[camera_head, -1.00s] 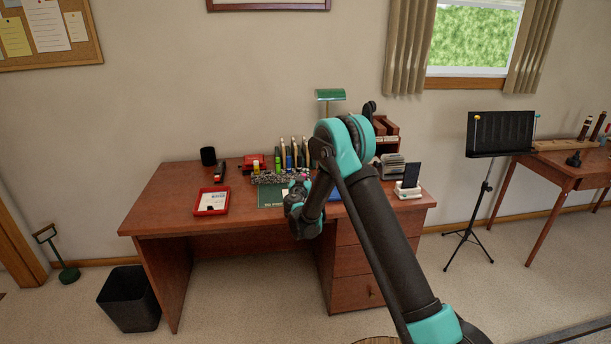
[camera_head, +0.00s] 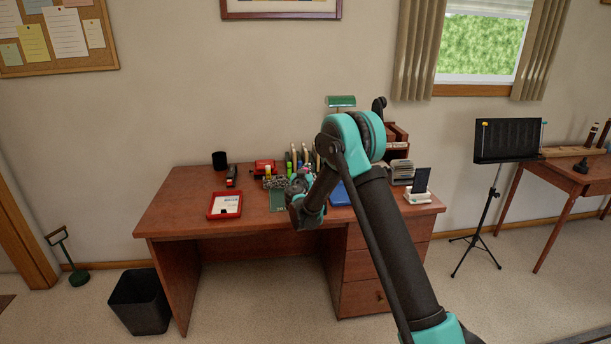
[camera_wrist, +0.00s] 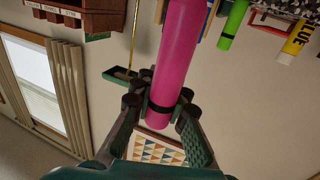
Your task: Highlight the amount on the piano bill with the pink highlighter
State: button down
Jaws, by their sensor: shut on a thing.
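The pink highlighter (camera_wrist: 178,50) is large in the wrist view, with a black band near its lower part. My gripper (camera_wrist: 160,105) is shut on it around that band. In the head view my gripper (camera_head: 308,206) hangs over the front middle of the desk, partly hidden by my own arm, and the highlighter cannot be made out there. A white paper in a red tray (camera_head: 212,212) lies on the left of the desk. I cannot read it, so I cannot tell whether it is the piano bill.
The desk's left front is clear.

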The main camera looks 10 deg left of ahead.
notch_tip(320, 180, up, 3)
jog(key=shift+f, duration=0.15)
dwell(0.6)
